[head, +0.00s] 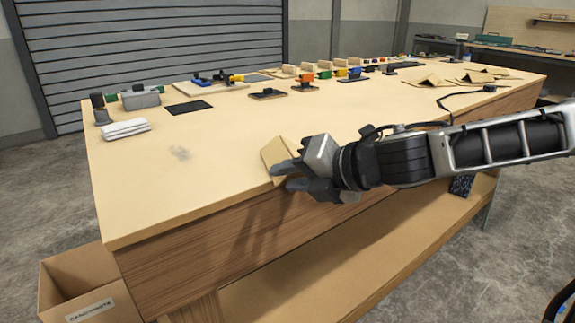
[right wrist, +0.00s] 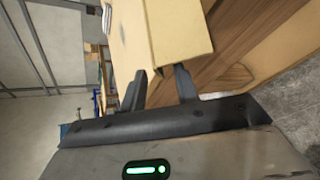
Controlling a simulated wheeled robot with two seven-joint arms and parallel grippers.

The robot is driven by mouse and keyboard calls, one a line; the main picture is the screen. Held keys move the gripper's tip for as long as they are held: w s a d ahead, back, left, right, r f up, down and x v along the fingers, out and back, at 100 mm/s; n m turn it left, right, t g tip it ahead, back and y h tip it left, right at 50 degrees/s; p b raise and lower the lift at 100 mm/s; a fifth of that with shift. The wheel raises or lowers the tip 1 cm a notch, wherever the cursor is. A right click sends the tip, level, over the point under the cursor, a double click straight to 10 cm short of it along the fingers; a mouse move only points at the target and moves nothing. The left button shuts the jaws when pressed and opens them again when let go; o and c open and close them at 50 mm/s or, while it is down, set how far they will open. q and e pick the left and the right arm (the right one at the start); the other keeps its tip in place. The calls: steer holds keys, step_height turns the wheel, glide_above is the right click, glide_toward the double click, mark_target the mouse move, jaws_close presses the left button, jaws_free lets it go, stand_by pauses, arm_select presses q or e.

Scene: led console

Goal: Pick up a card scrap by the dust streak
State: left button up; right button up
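A tan card scrap (head: 277,152) lies at the table's front edge, right of a faint grey dust streak (head: 180,153) on the tabletop. My right gripper (head: 282,177) is at the scrap's near end, its fingers apart. In the right wrist view the scrap (right wrist: 180,30) reaches down to the open fingertips (right wrist: 160,72) and hides the tip of one finger. I cannot tell whether either finger touches it. My left gripper is not in view.
The table (head: 130,205) has a folded white cloth (head: 125,129) and a black mat (head: 189,107) at the left. Several small parts stand along the back. An open cardboard box (head: 75,280) is on the floor at the left. The tabletop around the streak is clear.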

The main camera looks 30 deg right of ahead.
jaws_close()
steer(key=shift+r, duration=0.15)
